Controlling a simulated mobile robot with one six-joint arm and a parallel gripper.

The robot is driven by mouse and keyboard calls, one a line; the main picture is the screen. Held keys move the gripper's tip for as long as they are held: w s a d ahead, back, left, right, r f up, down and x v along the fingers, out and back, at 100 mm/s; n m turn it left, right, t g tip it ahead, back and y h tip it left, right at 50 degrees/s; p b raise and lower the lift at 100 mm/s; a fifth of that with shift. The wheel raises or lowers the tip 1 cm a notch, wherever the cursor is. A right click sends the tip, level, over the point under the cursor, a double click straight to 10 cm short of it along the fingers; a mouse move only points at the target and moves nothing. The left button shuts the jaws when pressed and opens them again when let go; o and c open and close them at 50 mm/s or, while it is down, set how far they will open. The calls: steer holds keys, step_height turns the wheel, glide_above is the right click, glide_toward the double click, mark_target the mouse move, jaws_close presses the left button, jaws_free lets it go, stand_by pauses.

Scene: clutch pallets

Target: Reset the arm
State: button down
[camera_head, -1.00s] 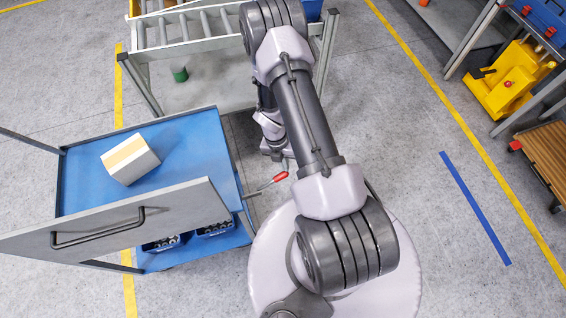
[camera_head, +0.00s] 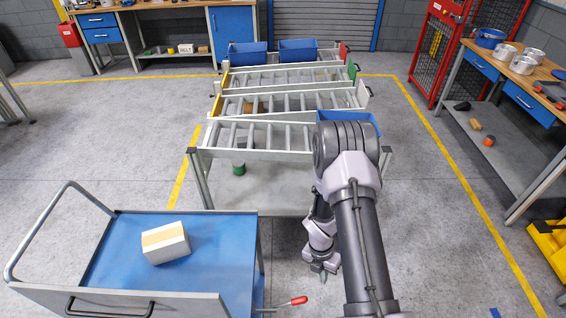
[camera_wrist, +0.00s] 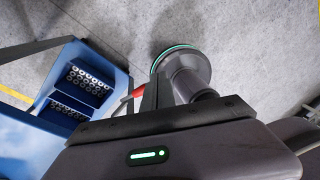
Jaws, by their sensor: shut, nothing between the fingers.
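My arm rises from the bottom of the head view to an elbow in front of the roller rack, and its forearm hangs down on the left side. My gripper (camera_head: 324,270) points down at the end of it, in the gap between the blue cart and my upper arm. In the wrist view the gripper fingers (camera_wrist: 157,92) are together with nothing between them. Behind them is a round grey part of my own body with a green ring.
A blue cart (camera_head: 215,275) holds a cardboard box (camera_head: 166,243); its red-tipped lever (camera_head: 298,300) sticks out near my gripper. The roller rack (camera_head: 270,140) with blue bins (camera_head: 247,55) stands ahead. A workbench (camera_head: 520,85) is at right. Floor between rack and workbench is open.

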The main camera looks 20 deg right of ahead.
steer(key=w+a+r+m+t+b, duration=0.25)
steer(key=r+m, duration=0.45)
steer(key=r, duration=0.5)
steer(key=w+a+r+m+t+b, duration=0.1)
steer(key=w+a+r+m+b, duration=0.15)
steer(key=r+m, duration=0.65)
steer(key=s+a+r+m+t+y+b, duration=0.1)
steer(key=s+a+r+m+t+b, duration=0.1)
steer(key=s+a+r+m, duration=0.3)
steer(key=s+a+r+m+t+y+b, duration=0.1)
steer(key=s+a+r+m+t+b, duration=0.1)
steer(key=s+a+r+m, duration=0.3)
steer(key=s+r+m+b, duration=0.1)
steer(key=s+r+m, duration=0.3)
steer(key=r, duration=0.1)
steer(key=shift+s+a+y+b, duration=0.35)
steer(key=shift+y+b, duration=0.05)
